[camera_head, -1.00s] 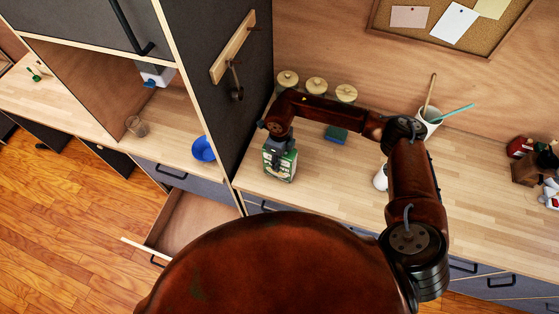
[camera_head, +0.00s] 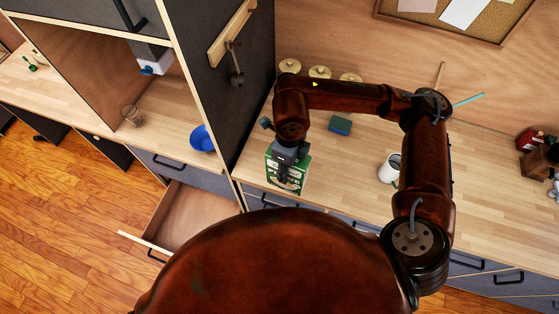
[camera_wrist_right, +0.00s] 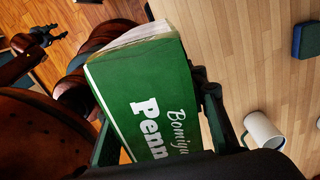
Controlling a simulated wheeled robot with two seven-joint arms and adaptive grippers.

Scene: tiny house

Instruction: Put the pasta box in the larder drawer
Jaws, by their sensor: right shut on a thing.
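The green and white pasta box (camera_head: 291,178) is at the left end of the right-hand counter, beside the dark tall panel. It fills the middle of the right wrist view (camera_wrist_right: 145,95). My right gripper (camera_head: 285,168) comes down from above and is shut on it, with fingers on both sides. Whether the box's bottom touches the counter is unclear. An open drawer (camera_head: 195,216) stands out below the left counter, left of the box, and looks empty. My left gripper shows small at the upper left of the right wrist view (camera_wrist_right: 34,39); its finger opening is unclear.
The dark tall panel (camera_head: 232,95) stands between the box and the left counter. A blue bowl (camera_head: 202,138) and a glass (camera_head: 132,116) stand on that counter. A white mug (camera_head: 389,168), a blue sponge (camera_head: 340,125) and several lidded jars (camera_head: 319,72) are on the right counter.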

